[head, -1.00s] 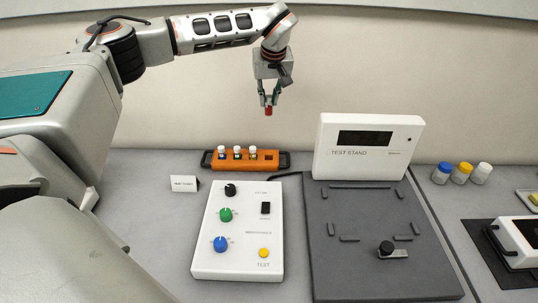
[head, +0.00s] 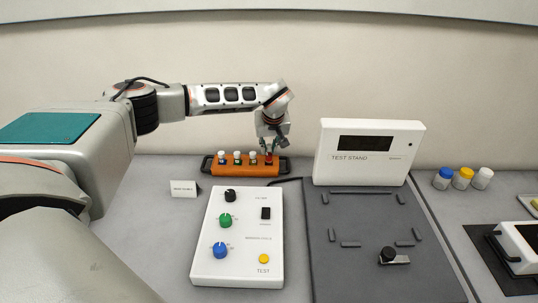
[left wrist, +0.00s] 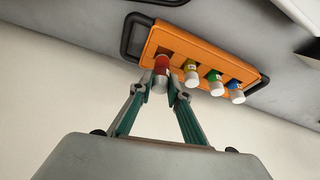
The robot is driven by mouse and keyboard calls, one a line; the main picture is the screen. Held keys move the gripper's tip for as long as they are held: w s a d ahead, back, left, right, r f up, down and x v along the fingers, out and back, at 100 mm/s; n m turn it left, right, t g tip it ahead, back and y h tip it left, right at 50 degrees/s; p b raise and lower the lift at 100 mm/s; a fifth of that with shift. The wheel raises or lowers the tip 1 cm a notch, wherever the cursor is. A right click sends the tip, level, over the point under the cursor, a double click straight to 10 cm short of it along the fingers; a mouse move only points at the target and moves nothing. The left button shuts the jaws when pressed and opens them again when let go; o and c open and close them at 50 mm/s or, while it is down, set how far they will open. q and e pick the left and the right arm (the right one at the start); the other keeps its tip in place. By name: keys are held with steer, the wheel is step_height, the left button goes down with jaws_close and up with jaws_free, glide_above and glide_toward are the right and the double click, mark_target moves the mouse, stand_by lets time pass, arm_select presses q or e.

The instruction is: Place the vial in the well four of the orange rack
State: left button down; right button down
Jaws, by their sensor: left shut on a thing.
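The orange rack (head: 215,170) stands at the back of the bench, with a black handle at its end. Three white-capped vials (head: 237,157) stand in its wells toward the left. My left gripper (head: 269,152) is shut on the red vial (head: 268,160) at the rack's right-end well. In the left wrist view the red vial (left wrist: 162,65) sits between the fingertips (left wrist: 158,88) at the end of the rack (left wrist: 185,43), beside the vial with a yellow band (left wrist: 190,75). Its lower end meets the rack, but I cannot tell how deep it is. My right gripper is not in view.
A white control box (head: 237,240) with knobs stands in front of the rack. The test stand display (head: 368,152) and its grey plate (head: 350,270) are to the right. A small white sign (head: 184,188) stands left of the rack. Several capped jars (head: 462,178) are far right.

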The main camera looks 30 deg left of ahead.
mark_target(269, 152)
arm_select(q)
steer(key=f, duration=0.3)
steer(key=shift+s+f, duration=0.1)
steer(key=shift+s, duration=0.1)
steer(key=c, duration=1.9)
jaws_free()
steer(key=shift+f, duration=0.15)
steer(key=shift+w, duration=0.15)
steer(key=shift+r, duration=0.5)
steer(key=v, duration=1.1)
steer(key=shift+r, duration=0.25)
